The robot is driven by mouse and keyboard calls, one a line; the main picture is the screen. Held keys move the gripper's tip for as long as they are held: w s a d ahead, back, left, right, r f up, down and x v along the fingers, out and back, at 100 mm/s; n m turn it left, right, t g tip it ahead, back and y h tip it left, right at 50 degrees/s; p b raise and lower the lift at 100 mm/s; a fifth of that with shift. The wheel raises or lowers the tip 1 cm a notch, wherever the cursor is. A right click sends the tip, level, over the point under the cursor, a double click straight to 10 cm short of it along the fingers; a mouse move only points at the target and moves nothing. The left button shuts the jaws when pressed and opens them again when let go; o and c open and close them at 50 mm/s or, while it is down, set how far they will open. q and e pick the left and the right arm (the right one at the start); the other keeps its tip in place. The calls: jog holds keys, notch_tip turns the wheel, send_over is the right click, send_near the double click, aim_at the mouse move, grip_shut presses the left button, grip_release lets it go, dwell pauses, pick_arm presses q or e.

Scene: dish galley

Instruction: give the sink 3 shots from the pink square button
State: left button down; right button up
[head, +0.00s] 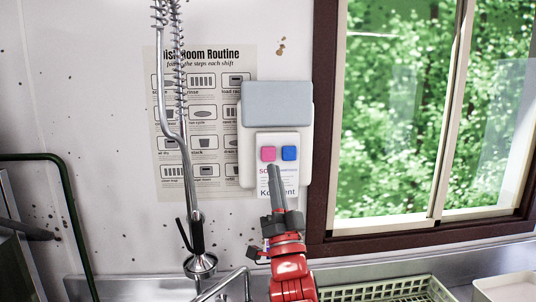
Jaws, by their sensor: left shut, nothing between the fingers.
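A white wall dispenser (246,165) with a grey upper cover (276,104) is mounted beside the window. On its lower front are a pink square button (268,154) and a blue button (289,153) to its right. My left gripper (273,170), on a red arm, points up in front of the dispenser with its fingers shut and empty. Its tips appear just below the pink button; I cannot tell whether they touch it. The steel sink edge (130,290) shows at the bottom, mostly out of view. My right gripper is not in view.
A spring-hose sprayer (200,262) hangs left of the dispenser, before a wall poster (170,180). A green rack (400,290) and a pale tray (505,288) lie at lower right. A green rail (68,190) stands left.

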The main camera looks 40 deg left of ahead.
aim_at(268, 154)
pick_arm(q)
jog(key=w+a+b, duration=0.1)
jog(key=w+a, duration=0.4)
jog(key=a, duration=0.2)
jog(key=shift+w, duration=0.35)
jog(key=shift+a, duration=0.2)
dwell(1.8)
jog(key=shift+w+a, duration=0.25)
